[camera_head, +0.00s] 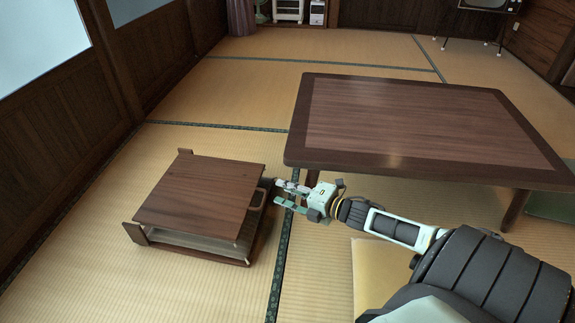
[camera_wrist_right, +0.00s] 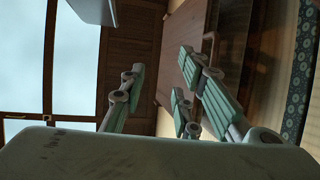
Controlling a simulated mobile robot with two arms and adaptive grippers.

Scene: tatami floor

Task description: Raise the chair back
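The chair (camera_head: 200,190) is a low, legless wooden chair on the tatami at the left in the head view. Its brown back panel is folded down, nearly flat over the seat frame (camera_head: 195,248). My left gripper is out of view.
A low wooden table (camera_head: 420,120) stands right of the chair, behind my right arm. A yellow cushion (camera_head: 375,272) lies partly under my arm, and a green one (camera_head: 550,205) lies at far right. Sliding doors (camera_head: 60,130) line the left wall. The tatami in front of the chair is clear.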

